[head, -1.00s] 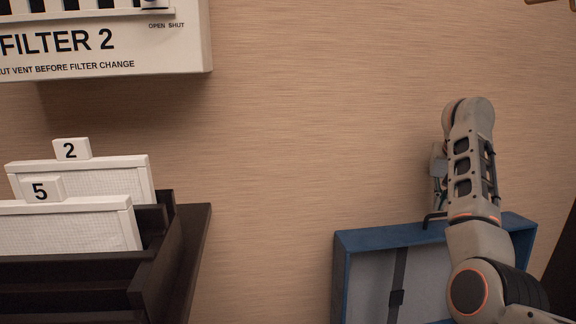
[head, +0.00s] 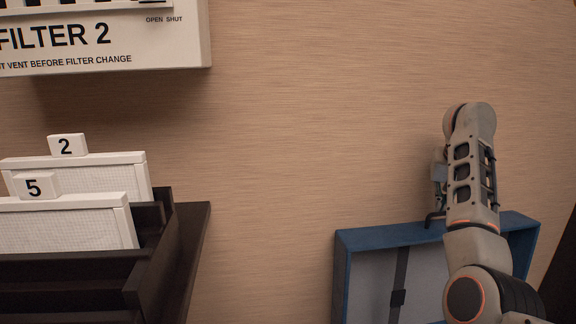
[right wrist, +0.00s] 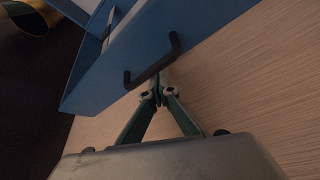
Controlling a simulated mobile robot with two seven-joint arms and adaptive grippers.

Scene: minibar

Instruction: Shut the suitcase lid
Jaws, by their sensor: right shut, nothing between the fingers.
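The blue suitcase lid (head: 372,240) stands open and upright in the lower right of the head view, with its grey lining and a dark strap (head: 399,285) showing. The suitcase's lower part is out of the head view. My right gripper (head: 436,214) is at the lid's top edge, largely hidden by my own arm. In the right wrist view my right gripper (right wrist: 158,88) is shut and empty, its fingertips close to the black handle (right wrist: 152,65) on the blue lid (right wrist: 140,45). I cannot tell whether they touch it. My left gripper is not in view.
A wood-textured wall (head: 300,120) stands behind the lid. A dark rack (head: 165,240) with white filters numbered 2 (head: 75,168) and 5 (head: 70,225) is at left. A white FILTER 2 box (head: 140,60) hangs above it. Room between rack and lid is free.

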